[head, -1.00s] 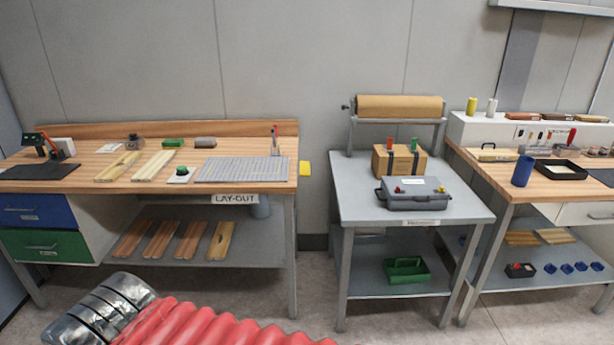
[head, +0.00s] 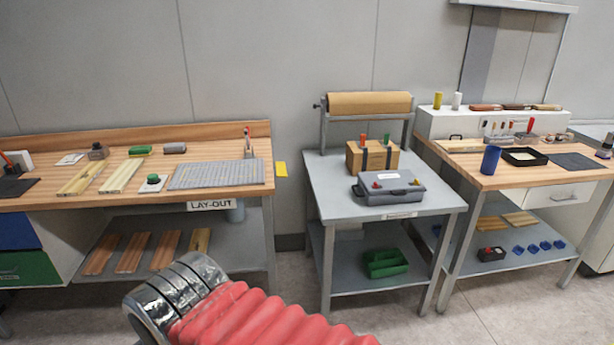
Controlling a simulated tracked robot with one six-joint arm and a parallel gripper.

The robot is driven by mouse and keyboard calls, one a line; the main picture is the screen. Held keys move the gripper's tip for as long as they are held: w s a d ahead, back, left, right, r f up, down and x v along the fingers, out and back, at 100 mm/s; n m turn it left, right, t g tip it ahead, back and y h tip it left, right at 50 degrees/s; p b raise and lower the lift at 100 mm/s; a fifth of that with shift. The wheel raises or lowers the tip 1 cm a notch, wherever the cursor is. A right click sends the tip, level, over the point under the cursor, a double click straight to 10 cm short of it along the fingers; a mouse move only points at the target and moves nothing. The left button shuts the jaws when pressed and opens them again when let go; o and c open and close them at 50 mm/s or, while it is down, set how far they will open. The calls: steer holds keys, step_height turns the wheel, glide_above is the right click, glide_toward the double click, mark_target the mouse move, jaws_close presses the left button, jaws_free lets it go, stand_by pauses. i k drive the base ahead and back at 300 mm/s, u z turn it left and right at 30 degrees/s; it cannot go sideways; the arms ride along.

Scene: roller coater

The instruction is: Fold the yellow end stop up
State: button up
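A small yellow flap (head: 281,169) sticks out from the right end of the lay-out bench (head: 225,232), about level with its top; it looks like the yellow end stop. Whether it is folded up or down is too small to tell for sure. Part of my arm, with a red ribbed sleeve and a shiny dark end, crosses the bottom of the head view. My gripper's fingers are not in view.
A grey table (head: 433,203) with a grey case (head: 388,189), a wooden box (head: 371,157) and a paper roll (head: 368,103) stands in the middle. A wooden bench (head: 547,179) is at the right. A floor gap (head: 290,270) separates the lay-out bench and grey table.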

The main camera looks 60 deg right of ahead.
mark_target(281, 170)
steer(key=z, duration=0.6)
steer(key=i, duration=1.45)
